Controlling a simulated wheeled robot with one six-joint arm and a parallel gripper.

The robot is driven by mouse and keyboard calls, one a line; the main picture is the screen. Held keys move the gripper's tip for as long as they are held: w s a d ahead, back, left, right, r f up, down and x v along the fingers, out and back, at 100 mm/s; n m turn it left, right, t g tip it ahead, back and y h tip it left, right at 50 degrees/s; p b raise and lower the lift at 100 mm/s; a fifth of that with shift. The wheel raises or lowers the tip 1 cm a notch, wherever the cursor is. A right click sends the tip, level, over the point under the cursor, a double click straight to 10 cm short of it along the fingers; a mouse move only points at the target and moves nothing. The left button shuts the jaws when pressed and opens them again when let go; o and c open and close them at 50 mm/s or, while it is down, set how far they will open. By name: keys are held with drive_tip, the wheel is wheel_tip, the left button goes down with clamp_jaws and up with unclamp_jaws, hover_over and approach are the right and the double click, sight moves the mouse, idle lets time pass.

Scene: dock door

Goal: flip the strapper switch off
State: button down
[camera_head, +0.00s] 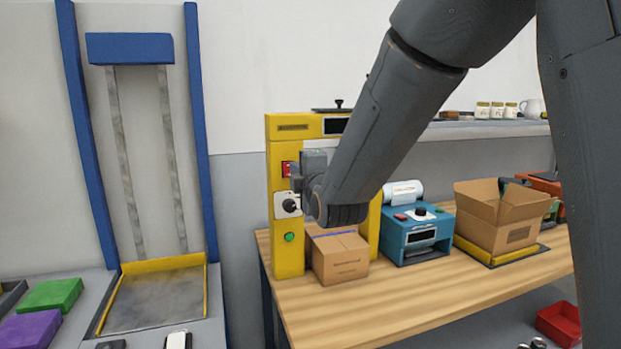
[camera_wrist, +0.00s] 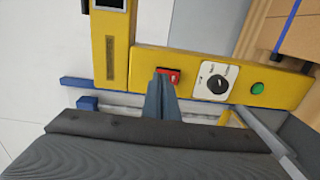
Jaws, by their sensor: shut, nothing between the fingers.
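The strapper is a yellow arch-shaped machine (camera_head: 284,255) on the wooden bench; its yellow frame also fills much of the wrist view (camera_wrist: 145,60). Its red switch (camera_head: 286,169) is on the front of the left post, above a black knob on a white plate (camera_head: 290,205) and a green button (camera_head: 290,237). In the wrist view the red switch (camera_wrist: 172,76) is beside my fingertips. My gripper (camera_head: 295,172) is shut and empty, close in front of the post at the switch. The fingers (camera_wrist: 161,76) partly overlap the switch's edge, so contact and the switch's position cannot be told.
A taped carton (camera_head: 340,262) sits inside the arch. A teal label machine (camera_head: 415,235) and an open carton (camera_head: 497,218) stand to the right on the bench (camera_head: 420,300). A blue-framed lift (camera_head: 202,150) stands left. My arm crosses in front of the strapper's right side.

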drive_tip(key=b+v, duration=0.2)
drive_tip(key=v, duration=0.9)
drive_tip(key=shift+s+a+r+b, duration=0.2)
drive_tip(key=shift+a+b, duration=0.05)
drive_tip(key=shift+b, duration=0.05)
drive_tip(key=s+d+f+m+g+h, duration=0.2)
drive_tip(key=d+f+m+g, duration=0.25)
drive_tip(key=f, duration=0.45)
drive_tip(key=s+d+f+m+g+h, duration=0.1)
drive_tip(key=s+d+f+m+g, duration=0.3)
drive_tip(key=f, duration=0.6)
drive_tip(key=s+d+f+m+g, duration=0.2)
drive_tip(key=s+f+m+g, duration=0.2)
drive_tip(key=s+f+m, duration=0.1)
drive_tip(key=s+d+f+m+g+h, duration=0.1)
drive_tip(key=s+d+f+m+g, duration=0.2)
drive_tip(key=s+f+m, duration=0.3)
drive_tip(key=s+m+g, duration=0.1)
drive_tip(key=s, duration=0.3)
drive_tip(key=shift+d+f, duration=0.15)
drive_tip(key=shift+d, duration=0.15)
